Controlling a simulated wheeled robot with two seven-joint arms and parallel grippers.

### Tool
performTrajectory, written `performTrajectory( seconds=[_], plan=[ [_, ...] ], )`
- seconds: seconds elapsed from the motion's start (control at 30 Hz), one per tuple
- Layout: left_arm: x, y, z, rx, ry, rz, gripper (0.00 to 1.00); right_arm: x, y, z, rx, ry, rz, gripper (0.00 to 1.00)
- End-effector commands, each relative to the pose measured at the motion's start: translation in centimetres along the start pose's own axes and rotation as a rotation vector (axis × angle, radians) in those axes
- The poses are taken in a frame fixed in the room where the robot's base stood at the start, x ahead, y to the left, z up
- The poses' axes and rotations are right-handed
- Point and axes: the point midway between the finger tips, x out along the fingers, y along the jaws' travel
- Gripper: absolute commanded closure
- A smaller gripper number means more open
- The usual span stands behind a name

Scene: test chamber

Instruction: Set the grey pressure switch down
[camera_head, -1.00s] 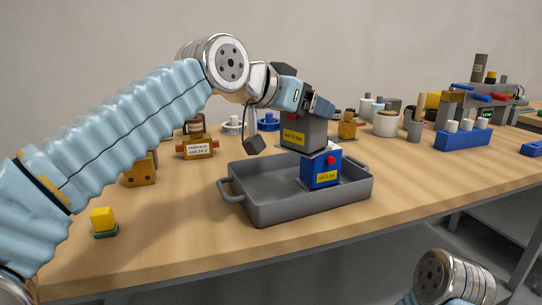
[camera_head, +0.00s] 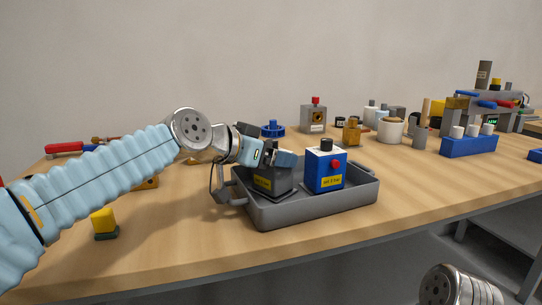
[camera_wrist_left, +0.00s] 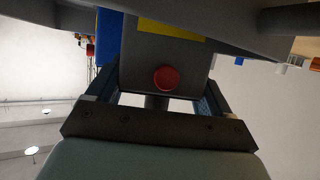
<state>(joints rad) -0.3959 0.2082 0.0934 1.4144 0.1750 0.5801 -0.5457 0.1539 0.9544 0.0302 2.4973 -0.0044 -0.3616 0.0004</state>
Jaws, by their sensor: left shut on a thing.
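The grey pressure switch (camera_head: 268,186), with a yellow label, is low inside the left part of the grey tray (camera_head: 310,212). My left gripper (camera_head: 276,160) is shut on its upper part and hides its top. In the left wrist view the grey switch (camera_wrist_left: 140,62) sits between the two fingers, its red button facing the camera. I cannot tell whether its base touches the tray floor. A blue pressure switch (camera_head: 325,172) stands upright just to its right in the tray. My right gripper is out of view.
A yellow-topped block (camera_head: 103,220) is at the table's front left. A grey box with a red button (camera_head: 313,117) stands behind the tray, with a blue part (camera_head: 272,129) to its left. The table right of the tray is clear in front.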

Motion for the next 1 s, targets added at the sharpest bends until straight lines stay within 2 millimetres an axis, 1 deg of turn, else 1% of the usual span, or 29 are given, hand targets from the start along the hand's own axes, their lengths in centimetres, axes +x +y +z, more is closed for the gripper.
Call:
performTrajectory(
  seconds=[0.1, 0.23, 0.27, 0.3, 0.37, 0.57, 0.67, 0.77, 1.0],
  plan=[
    [-0.1, 0.0, -0.1, 0.000, 0.002, 0.000, 0.69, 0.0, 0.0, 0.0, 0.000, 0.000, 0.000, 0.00],
    [0.1, 0.0, 0.3, 0.000, 0.002, 0.000, 0.69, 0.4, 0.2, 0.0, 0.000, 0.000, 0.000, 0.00],
    [0.1, 0.0, 0.2, 0.000, 0.000, 0.000, 0.15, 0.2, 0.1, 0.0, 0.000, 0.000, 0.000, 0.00],
    [0.1, 0.0, 0.2, 0.000, 0.000, 0.000, 0.09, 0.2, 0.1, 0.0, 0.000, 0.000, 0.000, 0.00],
    [0.1, 0.0, 0.2, 0.000, 0.000, 0.000, 0.00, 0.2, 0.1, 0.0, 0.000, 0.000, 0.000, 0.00],
    [0.1, 0.0, 0.1, 0.000, 0.000, 0.000, 0.00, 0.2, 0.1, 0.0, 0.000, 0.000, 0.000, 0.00],
    [-0.1, 0.0, -0.3, 0.000, 0.000, 0.000, 0.00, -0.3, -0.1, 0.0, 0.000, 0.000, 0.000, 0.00],
    [-1.5, -0.1, -0.1, 0.000, 0.003, -0.002, 0.00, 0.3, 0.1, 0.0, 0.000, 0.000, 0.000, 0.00],
    [-7.1, -0.1, 0.0, 0.000, 0.003, -0.003, 0.00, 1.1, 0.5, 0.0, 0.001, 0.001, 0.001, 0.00]
  ],
)
